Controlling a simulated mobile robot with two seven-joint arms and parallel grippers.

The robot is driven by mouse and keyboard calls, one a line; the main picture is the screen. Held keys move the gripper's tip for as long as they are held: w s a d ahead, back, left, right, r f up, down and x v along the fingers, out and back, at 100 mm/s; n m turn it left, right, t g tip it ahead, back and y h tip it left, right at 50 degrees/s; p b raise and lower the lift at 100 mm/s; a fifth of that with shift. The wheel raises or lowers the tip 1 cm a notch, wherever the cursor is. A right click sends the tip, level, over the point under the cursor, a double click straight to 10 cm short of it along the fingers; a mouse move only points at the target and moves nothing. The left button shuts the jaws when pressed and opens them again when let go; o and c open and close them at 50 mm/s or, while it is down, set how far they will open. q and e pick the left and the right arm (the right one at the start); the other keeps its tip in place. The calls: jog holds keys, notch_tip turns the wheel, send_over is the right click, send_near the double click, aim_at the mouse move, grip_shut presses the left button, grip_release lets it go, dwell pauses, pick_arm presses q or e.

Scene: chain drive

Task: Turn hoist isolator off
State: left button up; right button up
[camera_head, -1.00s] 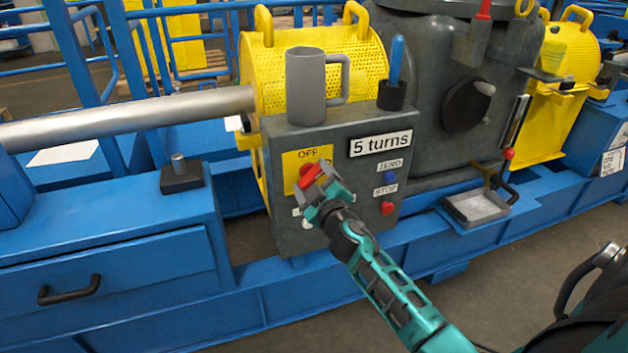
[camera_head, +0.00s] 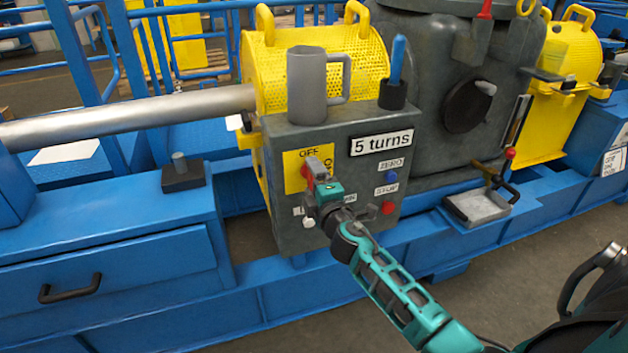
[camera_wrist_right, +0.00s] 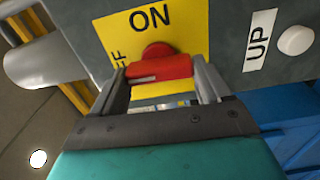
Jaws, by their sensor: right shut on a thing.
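The hoist isolator's red handle (camera_head: 308,174) sits on a yellow plate (camera_head: 291,172) on the front of the grey control box. OFF is printed at the plate's top in the head view, and ON on its right side is partly hidden. My right gripper (camera_head: 318,178) is shut on the red handle, which also shows between its fingers in the right wrist view (camera_wrist_right: 160,68). There the handle lies across the picture, with ON above it and the partly covered OFF to its left. In the head view the handle stands roughly upright. My left gripper is not in view.
The control box (camera_head: 345,205) carries a "5 turns" label, a blue ZERO button (camera_head: 391,176) and a red STOP button (camera_head: 388,208). A white UP button shows in the wrist view (camera_wrist_right: 296,40). A grey mug (camera_head: 307,88) stands on top.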

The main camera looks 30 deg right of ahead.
jog(key=shift+w+r+n, duration=0.1)
jog(key=shift+r+n, duration=0.15)
jog(key=shift+n, duration=0.15)
jog(key=o, duration=0.9)
jog(key=shift+o, duration=0.6)
jog(key=shift+f, duration=0.2)
jog(key=v, duration=1.2)
jog(key=shift+s, duration=0.45)
